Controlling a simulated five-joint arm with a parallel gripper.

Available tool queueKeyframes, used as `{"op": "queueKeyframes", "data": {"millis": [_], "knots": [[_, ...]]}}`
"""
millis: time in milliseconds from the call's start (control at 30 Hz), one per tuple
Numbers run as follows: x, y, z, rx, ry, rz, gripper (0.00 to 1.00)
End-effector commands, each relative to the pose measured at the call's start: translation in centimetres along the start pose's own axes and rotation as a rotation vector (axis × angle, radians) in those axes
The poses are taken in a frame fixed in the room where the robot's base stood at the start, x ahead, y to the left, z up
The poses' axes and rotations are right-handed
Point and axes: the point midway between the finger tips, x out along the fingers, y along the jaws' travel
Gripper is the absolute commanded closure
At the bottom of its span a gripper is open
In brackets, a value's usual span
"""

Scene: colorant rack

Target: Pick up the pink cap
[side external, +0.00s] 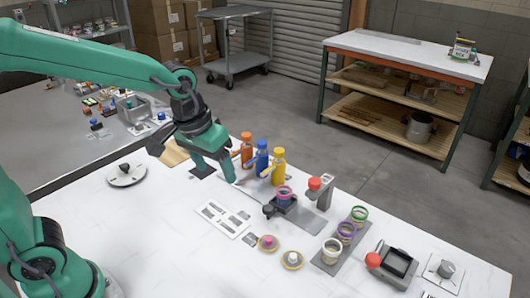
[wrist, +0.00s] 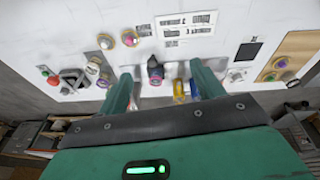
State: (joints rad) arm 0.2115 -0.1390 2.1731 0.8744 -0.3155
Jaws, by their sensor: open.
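A flat round lid with a pink face and yellowish rim (side external: 267,243) lies on the white table, left of a similar lid (side external: 291,260). I take the pink-faced one to be the pink cap; at this size it is not certain. In the wrist view it is the lid (wrist: 130,38) beyond my left finger. A pink-banded cup (side external: 285,192) sits on a small black stand. My gripper (side external: 230,178) hangs over the table, left of the bottles and apart from the lids. In the wrist view my gripper (wrist: 165,86) is open, with nothing held.
Orange (side external: 247,150), blue (side external: 262,158) and yellow (side external: 278,168) bottles stand close beside my gripper. A red-topped grey device (side external: 318,190) is behind the cup. Several colour-rimmed cups stand on a grey strip (side external: 322,262). The front-left table is clear.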

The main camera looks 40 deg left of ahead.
Motion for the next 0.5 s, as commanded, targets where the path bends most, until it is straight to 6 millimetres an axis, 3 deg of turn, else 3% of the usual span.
{"op": "queueKeyframes", "data": {"millis": [500], "knots": [[9.3, 6.8, -2.6, -0.064, -0.162, -0.049, 0.33]]}}
